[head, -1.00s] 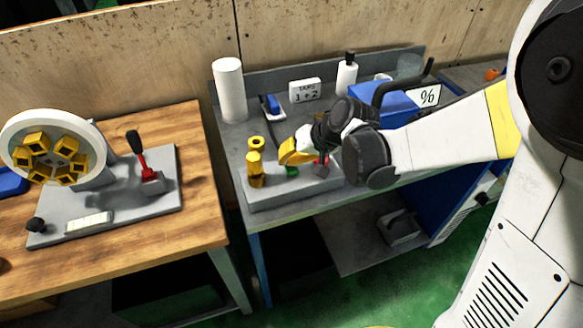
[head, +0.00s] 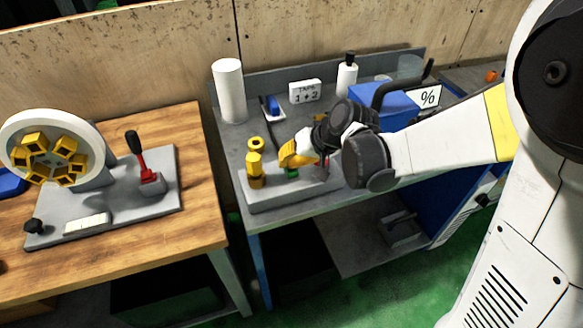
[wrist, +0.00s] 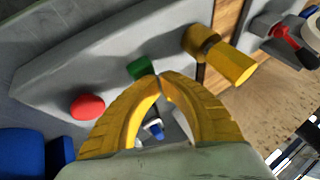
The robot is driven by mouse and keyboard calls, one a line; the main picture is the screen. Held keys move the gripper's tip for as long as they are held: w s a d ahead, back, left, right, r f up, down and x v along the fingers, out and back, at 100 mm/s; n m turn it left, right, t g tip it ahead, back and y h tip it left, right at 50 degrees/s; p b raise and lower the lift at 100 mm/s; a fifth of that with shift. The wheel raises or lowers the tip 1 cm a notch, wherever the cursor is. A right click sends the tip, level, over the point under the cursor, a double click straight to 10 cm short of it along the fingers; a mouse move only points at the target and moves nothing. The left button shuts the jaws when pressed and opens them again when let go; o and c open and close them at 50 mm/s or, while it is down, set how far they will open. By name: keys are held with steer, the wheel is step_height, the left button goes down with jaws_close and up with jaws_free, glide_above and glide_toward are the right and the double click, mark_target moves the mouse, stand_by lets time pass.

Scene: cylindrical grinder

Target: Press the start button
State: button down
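The green button (head: 291,173) sits on the grey control block (head: 262,200) on the grey bench. It also shows in the wrist view (wrist: 140,68), partly covered by my fingertips. My gripper (head: 287,160) has yellow fingers just above and beside the green button. In the wrist view its fingertips (wrist: 160,77) are together, with nothing held between them. Whether they touch the button cannot be told. A red button (wrist: 88,107) sits on the same block, left of the green one in the wrist view.
A yellow knob (head: 255,170) stands on the block beside the green button. A white cylinder (head: 229,91) and a blue box (head: 383,103) stand behind. A wooden table (head: 110,268) at left bears a round fixture (head: 97,140) and a red lever (head: 142,163).

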steer(key=shift+f, duration=0.25)
stand_by(0.4)
steer(key=shift+r+p, duration=0.6)
steer(key=shift+r, duration=0.45)
steer(key=shift+r+p, duration=1.95)
steer(key=shift+r, duration=0.55)
